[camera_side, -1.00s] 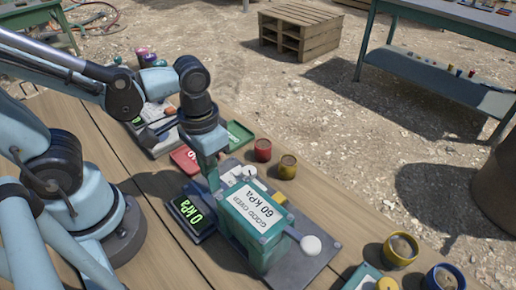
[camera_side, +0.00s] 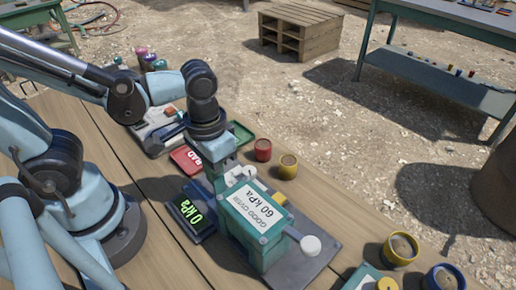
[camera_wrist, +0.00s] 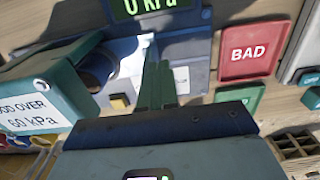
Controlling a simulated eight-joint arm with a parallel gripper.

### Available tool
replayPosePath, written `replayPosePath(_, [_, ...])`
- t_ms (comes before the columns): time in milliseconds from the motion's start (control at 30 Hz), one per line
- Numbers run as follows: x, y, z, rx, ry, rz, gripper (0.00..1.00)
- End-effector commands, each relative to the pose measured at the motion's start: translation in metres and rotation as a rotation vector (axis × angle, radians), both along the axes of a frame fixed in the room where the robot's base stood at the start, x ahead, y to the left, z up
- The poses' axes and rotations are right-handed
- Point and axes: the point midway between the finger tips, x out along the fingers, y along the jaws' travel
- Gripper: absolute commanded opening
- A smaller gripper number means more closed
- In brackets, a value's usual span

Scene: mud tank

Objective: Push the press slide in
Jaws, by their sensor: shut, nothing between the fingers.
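The press is a teal box (camera_side: 255,220) labelled "GOOD OVER 60 kPa", on a grey base plate (camera_side: 318,262). A lever with a white round knob (camera_side: 310,246) sticks out at its right. Its display (camera_side: 190,211) reads 0 kPa. My gripper (camera_side: 217,180) is low beside the box's far left end, its fingertips partly hidden. In the wrist view my gripper (camera_wrist: 157,72) is shut and empty, its fingers over the base. A white piece (camera_wrist: 147,40) is close to the fingertips; I cannot tell contact. The dark round part (camera_wrist: 98,68) sits between box and fingers. I cannot tell which part is the slide.
A red BAD tray (camera_side: 186,160) and a green tray (camera_side: 240,133) lie behind my gripper. Red (camera_side: 263,149) and yellow (camera_side: 288,166) cups stand beyond the press. More sand-filled cups (camera_side: 401,249) stand at the front right.

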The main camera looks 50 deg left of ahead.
Motion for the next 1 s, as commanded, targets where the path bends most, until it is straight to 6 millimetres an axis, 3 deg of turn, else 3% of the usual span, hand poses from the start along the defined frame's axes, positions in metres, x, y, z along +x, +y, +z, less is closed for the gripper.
replayPosePath(233, [0.000,-0.004,0.000,0.000,0.000,0.000,0.00])
replayPosePath(667, [0.000,0.008,0.001,0.000,0.000,0.001,0.00])
replayPosePath(1000, [0.000,0.008,0.023,0.000,0.000,0.000,0.00])
